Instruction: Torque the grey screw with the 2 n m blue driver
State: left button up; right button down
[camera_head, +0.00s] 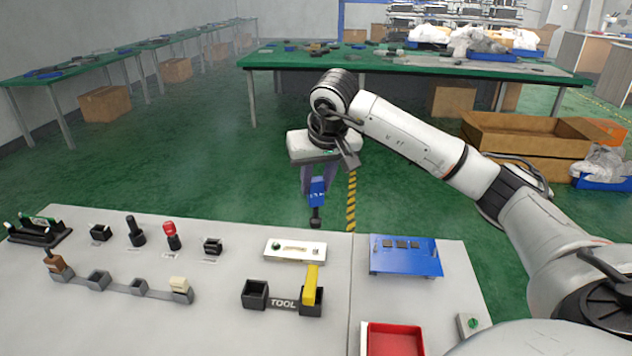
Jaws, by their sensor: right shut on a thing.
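My right gripper (317,180) is shut on the blue driver (317,192). It holds the driver upright, tip down, in the air around the table's far edge. The tool holder (284,303), marked TOOL, stands on the table in front. Its left slot is empty and its right slot holds a yellow driver (311,283). I cannot make out the grey screw at this size. A blue board (405,256) with small dark parts lies to the right of the driver. My left gripper is out of view.
A white panel (313,250) with a green button lies below the driver. A red tray (393,340) is at the front. At left are a red-topped knob (171,235), a black knob (135,232) and a row of grey holders (118,287). Cartons (525,135) stand beyond the table.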

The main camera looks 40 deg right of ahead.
aim_at(317, 199)
dwell(0.3)
jog(key=shift+s+f+b, duration=0.1)
jog(key=shift+f+b, duration=0.2)
jog(key=shift+f, duration=0.3)
jog(key=shift+f+b, duration=1.3)
jog(key=shift+f, duration=0.8)
jog(key=c, duration=2.2)
grip_release()
grip_shut()
